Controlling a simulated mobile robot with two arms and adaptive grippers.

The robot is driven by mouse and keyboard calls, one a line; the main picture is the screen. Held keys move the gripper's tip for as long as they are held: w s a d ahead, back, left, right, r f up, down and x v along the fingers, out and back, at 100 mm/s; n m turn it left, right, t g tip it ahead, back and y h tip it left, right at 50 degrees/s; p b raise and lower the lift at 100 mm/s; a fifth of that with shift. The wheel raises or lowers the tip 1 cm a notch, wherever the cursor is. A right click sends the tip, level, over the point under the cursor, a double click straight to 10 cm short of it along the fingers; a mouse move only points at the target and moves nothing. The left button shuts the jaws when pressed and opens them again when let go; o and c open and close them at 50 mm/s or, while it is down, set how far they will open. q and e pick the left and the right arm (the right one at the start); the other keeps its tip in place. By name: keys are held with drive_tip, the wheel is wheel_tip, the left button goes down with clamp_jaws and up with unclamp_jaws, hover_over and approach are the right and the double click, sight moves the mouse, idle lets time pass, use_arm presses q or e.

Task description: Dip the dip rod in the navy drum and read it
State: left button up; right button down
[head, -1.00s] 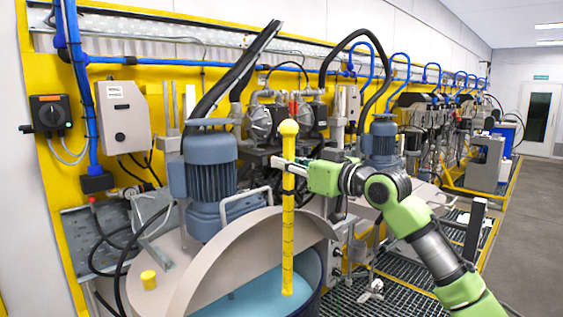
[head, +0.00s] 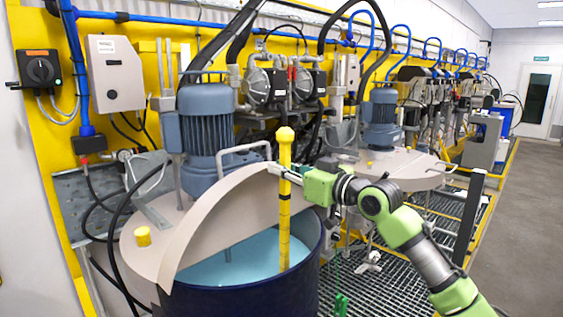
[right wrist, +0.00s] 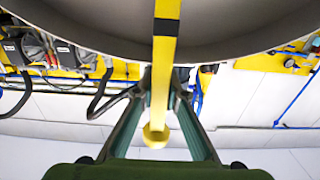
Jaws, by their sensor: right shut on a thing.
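The dip rod (head: 285,215) is a yellow stick with dark marks and a knobbed top, upright in the head view. My right gripper (head: 284,173) is shut on it below the knob. The rod passes down through the open part of the navy drum (head: 240,299) to the light blue liquid (head: 245,258). Its lower end is hidden, apparently under the surface. In the right wrist view the rod (right wrist: 165,55) runs between the fingers of my right gripper (right wrist: 158,88). My left gripper is not in view.
A beige half lid (head: 215,215) with a blue-grey motor (head: 206,130) covers the back of the drum. A second lidded drum (head: 400,168) with a motor (head: 382,115) stands behind right. Grating (head: 385,285) lies right of the drum. The aisle floor (head: 530,220) is clear.

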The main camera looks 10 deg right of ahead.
sight(287, 232)
wheel_tip(287, 232, down, 13)
drive_tip(key=b, duration=0.7)
drive_tip(key=shift+f+b, duration=0.2)
drive_tip(key=shift+b, duration=0.1)
drive_tip(key=shift+f, duration=0.35)
drive_tip(key=shift+f+b, duration=0.5)
drive_tip(key=shift+f, duration=0.2)
drive_tip(key=shift+f+b, duration=0.35)
drive_tip(key=shift+f, duration=0.4)
idle(1.0)
drive_tip(key=shift+r, duration=0.15)
idle(0.5)
